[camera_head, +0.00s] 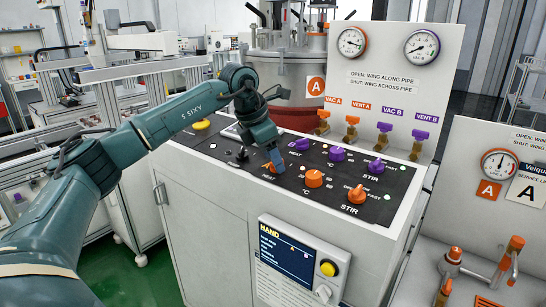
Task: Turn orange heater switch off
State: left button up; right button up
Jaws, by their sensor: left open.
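My left gripper (275,163) points down at the left part of the black control panel (236,172), left of the orange temperature dial (314,178) marked °C. It is open. The orange heater switch is not clearly visible; the gripper covers the panel spot left of the dial, and I cannot tell whether the fingers touch anything there. A purple switch (300,145) with a HEAT label sits just behind the gripper. My right gripper is not in view.
An orange STIR knob (357,194) and purple knobs (336,154) (376,166) share the panel. A HAND display (288,265) hangs on the cabinet front. A gauge board (388,87) with orange and purple valves stands behind. Another gauge unit (500,180) stands at right.

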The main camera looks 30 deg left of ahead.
pick_arm(q)
jog(key=shift+w+f, duration=0.2)
jog(key=shift+f, duration=0.3)
jog(key=c, duration=1)
jog(key=shift+o, duration=0.2)
